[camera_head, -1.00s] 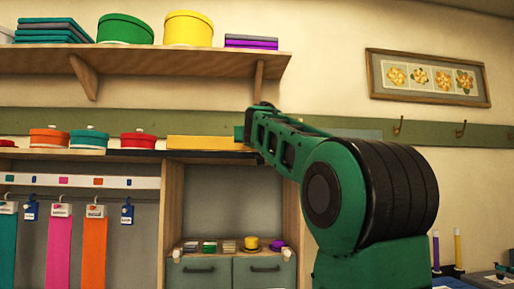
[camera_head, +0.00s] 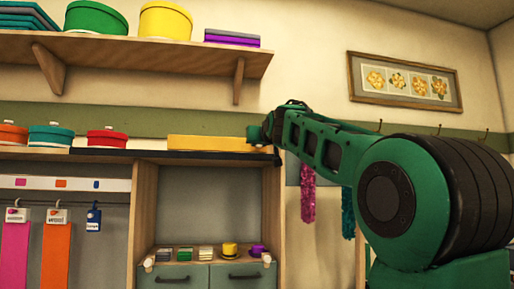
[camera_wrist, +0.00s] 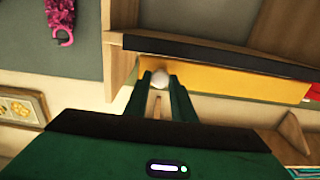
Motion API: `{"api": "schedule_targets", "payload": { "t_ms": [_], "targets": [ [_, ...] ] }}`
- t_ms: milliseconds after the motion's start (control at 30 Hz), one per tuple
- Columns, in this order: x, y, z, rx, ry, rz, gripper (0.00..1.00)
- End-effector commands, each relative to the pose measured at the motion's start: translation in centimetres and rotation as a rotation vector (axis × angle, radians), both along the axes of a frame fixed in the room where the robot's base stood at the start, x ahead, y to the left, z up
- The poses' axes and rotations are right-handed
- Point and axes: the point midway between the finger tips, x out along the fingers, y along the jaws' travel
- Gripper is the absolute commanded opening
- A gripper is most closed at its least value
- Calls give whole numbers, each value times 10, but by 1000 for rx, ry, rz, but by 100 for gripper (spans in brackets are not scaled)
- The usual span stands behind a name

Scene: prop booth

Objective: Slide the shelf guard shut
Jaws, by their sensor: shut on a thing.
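The shelf guard is a long yellow panel (camera_head: 208,143) standing along the front of the shelf above the open compartment, behind a black rail (camera_head: 180,157). The wrist view shows the guard (camera_wrist: 235,83) from close up, with the black rail (camera_wrist: 220,58) along it and a round pale knob (camera_wrist: 160,78) at its end. My gripper (camera_head: 264,135) is at the guard's right end in the head view. Its two fingers (camera_wrist: 160,84) are shut on the knob, which shows between them. In the head view the knob is hidden.
Red (camera_head: 107,139) and orange-teal (camera_head: 51,136) lidded boxes stand left of the guard, with a bare gap between. An upper shelf (camera_head: 140,54) with boxes hangs above. Pink (camera_head: 308,195) and teal (camera_head: 348,212) sparkly pieces hang beyond the cabinet's right post (camera_head: 271,205).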

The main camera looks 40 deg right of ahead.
Motion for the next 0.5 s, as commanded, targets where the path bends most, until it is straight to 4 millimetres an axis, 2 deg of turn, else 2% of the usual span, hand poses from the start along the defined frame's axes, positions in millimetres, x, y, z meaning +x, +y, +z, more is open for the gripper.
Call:
{"api": "schedule_targets", "payload": {
  "t_ms": [133, 167, 200, 233, 500],
  "targets": [
    [-1, -3, 0, 1, 0, -8, 0],
    [-1, -4, 0, 1, 0, -8, 28],
    [-1, -4, 0, 1, 0, -9, 37],
    [-1, -3, 0, 1, 0, -8, 41],
    [-1, -2, 0, 0, -1, -5, 41]
  ]
}}
